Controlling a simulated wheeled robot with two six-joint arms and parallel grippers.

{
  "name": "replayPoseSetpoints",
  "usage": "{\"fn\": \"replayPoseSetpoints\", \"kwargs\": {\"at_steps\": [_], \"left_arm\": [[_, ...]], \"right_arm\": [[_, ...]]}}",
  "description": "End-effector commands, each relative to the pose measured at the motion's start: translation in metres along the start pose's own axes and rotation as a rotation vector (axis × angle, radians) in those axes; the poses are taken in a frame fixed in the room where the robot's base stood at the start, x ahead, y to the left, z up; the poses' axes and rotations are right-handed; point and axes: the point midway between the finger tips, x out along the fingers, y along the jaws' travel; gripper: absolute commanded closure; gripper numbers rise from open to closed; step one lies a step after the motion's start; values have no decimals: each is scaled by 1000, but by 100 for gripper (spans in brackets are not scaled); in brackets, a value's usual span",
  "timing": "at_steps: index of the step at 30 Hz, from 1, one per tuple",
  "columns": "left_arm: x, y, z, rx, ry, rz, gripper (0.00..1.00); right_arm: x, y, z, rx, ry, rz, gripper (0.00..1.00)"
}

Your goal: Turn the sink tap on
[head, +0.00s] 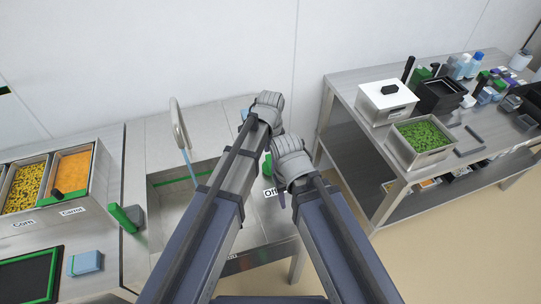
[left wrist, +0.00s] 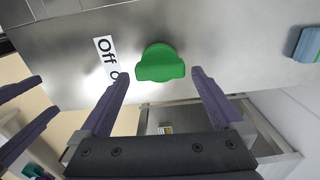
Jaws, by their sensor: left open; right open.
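The sink tap's spout (head: 180,124) arches over the steel basin (head: 172,208). A pale blue streak like water (head: 189,168) shows below the spout. The green tap knob (left wrist: 160,63) is on the steel top beside an "Off" label (left wrist: 106,50). My left gripper (left wrist: 160,88) is open, its fingertips on either side of the knob's near edge, with no visible grip. In the head view my left gripper (head: 268,108) hides its own fingers. My right gripper (head: 290,162) is open beside it; its purple fingers also show at the left edge of the left wrist view.
At left are corn and carrot bins (head: 72,172) and a green-handled tool (head: 124,217). A side table (head: 350,88) at right holds a bin of green pieces (head: 423,140). Bare floor separates them.

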Motion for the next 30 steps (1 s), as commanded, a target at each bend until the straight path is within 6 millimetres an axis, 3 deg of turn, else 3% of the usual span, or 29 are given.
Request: {"fn": "replayPoseSetpoints", "kwargs": {"at_steps": [3, 12, 30], "left_arm": [[-23, 0, 0, 0, 0, 0, 0], [-56, 0, 0, 0, 0, 0, 0], [-58, 0, 0, -2, 0, 0, 0]], "right_arm": [[-22, 2, 1, 0, 0, 0, 50], [-56, 5, 3, 0, 0, 0, 50], [-57, 6, 3, 0, 0, 0, 50]]}}
